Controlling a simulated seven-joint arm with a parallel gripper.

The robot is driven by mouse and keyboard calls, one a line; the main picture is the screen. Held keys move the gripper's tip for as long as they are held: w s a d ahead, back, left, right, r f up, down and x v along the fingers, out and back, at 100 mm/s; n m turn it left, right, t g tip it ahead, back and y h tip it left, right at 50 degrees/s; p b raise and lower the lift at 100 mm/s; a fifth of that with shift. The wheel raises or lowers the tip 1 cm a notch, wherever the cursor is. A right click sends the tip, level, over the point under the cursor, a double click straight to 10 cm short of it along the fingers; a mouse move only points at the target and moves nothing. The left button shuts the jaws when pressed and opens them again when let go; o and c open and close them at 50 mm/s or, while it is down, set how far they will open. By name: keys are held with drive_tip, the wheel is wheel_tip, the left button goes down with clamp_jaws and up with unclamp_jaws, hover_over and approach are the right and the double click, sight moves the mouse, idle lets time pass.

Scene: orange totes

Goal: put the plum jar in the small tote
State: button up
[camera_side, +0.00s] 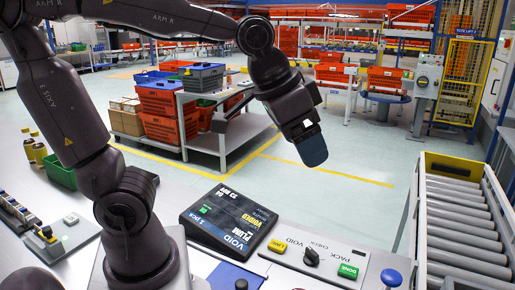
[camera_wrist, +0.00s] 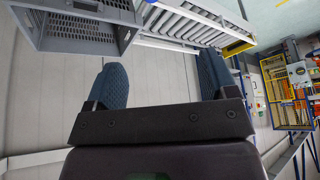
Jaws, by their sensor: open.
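My gripper (camera_side: 311,148) is raised over the far side of the worktop in the side view, with no jar at it. In the wrist view its two blue ribbed fingers (camera_wrist: 163,63) stand wide apart with nothing between them. I cannot make out a plum jar. Several small containers with yellow caps (camera_side: 36,150) stand at the left edge of the side view, their labels unreadable. A grey slatted tote (camera_wrist: 80,36) shows at the top left of the wrist view; I cannot tell whether it is the small tote.
A black display (camera_side: 228,221) reads "PLUM", "VOIDED" and "VOID". A panel (camera_side: 318,262) carries a yellow button, a black knob and a green "DONE" button. A roller conveyor (camera_side: 462,225) is at right. A green bin (camera_side: 60,172) stands at left. Stacked totes (camera_side: 168,115) are behind.

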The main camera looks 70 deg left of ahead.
drive_tip(key=s+a+f, duration=0.1)
drive_tip(key=s+a, duration=0.1)
drive_tip(key=s, duration=0.5)
drive_tip(key=shift+s+a+f+n, duration=0.2)
drive_tip(key=shift+s+f+n, duration=0.2)
idle(1.2)
